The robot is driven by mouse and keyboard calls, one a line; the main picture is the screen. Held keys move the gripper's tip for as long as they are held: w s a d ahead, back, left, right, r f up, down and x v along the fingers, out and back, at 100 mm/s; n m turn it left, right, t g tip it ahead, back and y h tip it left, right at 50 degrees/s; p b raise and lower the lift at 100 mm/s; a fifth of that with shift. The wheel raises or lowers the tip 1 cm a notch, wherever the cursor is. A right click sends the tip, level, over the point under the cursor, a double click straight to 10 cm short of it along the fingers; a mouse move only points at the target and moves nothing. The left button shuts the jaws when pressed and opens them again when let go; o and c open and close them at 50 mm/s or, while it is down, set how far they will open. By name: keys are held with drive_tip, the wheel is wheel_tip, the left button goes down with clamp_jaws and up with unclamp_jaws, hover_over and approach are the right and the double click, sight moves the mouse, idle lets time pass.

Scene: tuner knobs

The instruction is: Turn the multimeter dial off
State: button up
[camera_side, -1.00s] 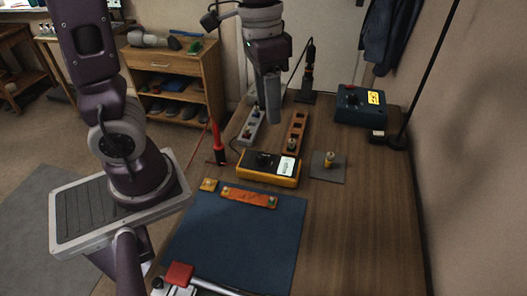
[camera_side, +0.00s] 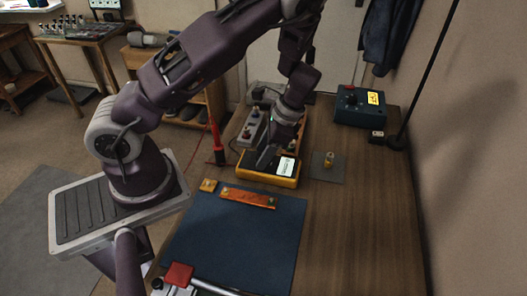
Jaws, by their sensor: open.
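The multimeter is a yellow and black box (camera_side: 284,181) lying on the wooden table beyond the blue mat, with a white label on its right part. Its dial is hidden behind my gripper in this view. My gripper (camera_side: 264,160) points down at the left part of the multimeter's top face, where the dial was seen earlier. Its fingers look very close to the face, but I cannot tell whether they touch the dial. The gripper is open.
A grey strip with knobs (camera_side: 250,129) lies behind the multimeter. A red probe (camera_side: 217,141) stands at left, a small brass knob on a grey plate (camera_side: 328,161) at right. A dark box with a yellow label (camera_side: 360,106) stands back right. The blue mat (camera_side: 235,240) is mostly clear.

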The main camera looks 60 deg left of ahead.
clamp_jaws()
drive_tip(key=shift+n, duration=0.3)
drive_tip(key=n+h, duration=0.1)
drive_tip(key=n, duration=0.2)
drive_tip(key=shift+w+a+n+h, duration=0.1)
drive_tip(key=shift+n+h, duration=0.2)
drive_tip(key=n+h, duration=0.1)
drive_tip(key=n, duration=0.1)
drive_tip(key=n+h, duration=0.1)
drive_tip(key=n, duration=0.2)
drive_tip(key=shift+a+n, duration=0.15)
drive_tip(key=shift+n, duration=0.15)
drive_tip(key=n+h, duration=0.1)
drive_tip(key=n, duration=0.2)
drive_tip(key=shift+a+n+t, duration=0.1)
drive_tip(key=shift+n+t, duration=0.2)
drive_tip(key=n+h, duration=0.1)
drive_tip(key=n, duration=0.2)
drive_tip(key=shift+n+t, duration=0.3)
drive_tip(key=shift+t, duration=0.1)
drive_tip(key=n, duration=0.2)
drive_tip(key=n+t, duration=0.1)
drive_tip(key=n, duration=0.1)
drive_tip(key=n+t+h, duration=0.1)
drive_tip(key=n, duration=0.1)
drive_tip(key=shift+s+a+n, duration=0.1)
drive_tip(key=shift+s+n, duration=0.2)
drive_tip(key=shift+s, duration=0.05)
drive_tip(key=shift+n+t, duration=0.3)
